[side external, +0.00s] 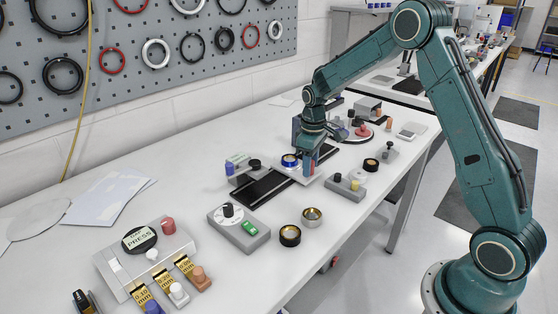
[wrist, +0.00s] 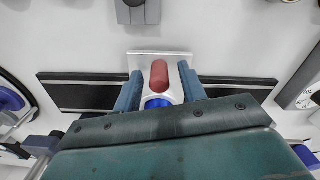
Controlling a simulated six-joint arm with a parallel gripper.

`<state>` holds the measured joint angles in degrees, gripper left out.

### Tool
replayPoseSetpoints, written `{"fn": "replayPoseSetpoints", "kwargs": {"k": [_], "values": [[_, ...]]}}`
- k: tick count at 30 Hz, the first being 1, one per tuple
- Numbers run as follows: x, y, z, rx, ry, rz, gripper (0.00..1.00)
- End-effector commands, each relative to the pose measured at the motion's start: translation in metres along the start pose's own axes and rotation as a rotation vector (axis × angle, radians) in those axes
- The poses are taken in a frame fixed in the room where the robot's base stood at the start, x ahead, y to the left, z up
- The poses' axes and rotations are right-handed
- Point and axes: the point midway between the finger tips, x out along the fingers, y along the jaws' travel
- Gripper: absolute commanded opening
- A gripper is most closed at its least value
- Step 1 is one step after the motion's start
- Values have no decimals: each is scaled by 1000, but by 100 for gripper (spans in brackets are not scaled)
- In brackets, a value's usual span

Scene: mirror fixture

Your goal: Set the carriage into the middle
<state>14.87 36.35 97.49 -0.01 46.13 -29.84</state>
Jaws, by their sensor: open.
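The carriage is a white plate (side external: 312,179) sitting across a long black rail (side external: 262,189). It carries a blue ring and an upright red handle. In the wrist view the plate (wrist: 140,58) shows with the red handle (wrist: 159,74) and part of the blue ring (wrist: 157,102). The rail (wrist: 85,92) runs out to both sides of the plate. My gripper (wrist: 158,75) is open and low over the carriage, with one blue finger on each side of the red handle. A gap shows on both sides. In the side view my gripper (side external: 306,160) partly hides the carriage.
A grey box with a black knob and green switch (side external: 239,227) stands near the rail's near end. A press station (side external: 145,256) is at front left.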

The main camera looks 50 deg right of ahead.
Motion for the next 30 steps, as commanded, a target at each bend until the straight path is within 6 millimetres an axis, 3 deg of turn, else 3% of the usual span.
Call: {"fn": "replayPoseSetpoints", "kwargs": {"k": [8, 22, 30], "values": [[-28, 0, 0, 0, 3, 2, 41], [-107, 0, -1, 0, 5, 3, 41], [-131, 0, 0, -1, 2, 1, 41]]}}
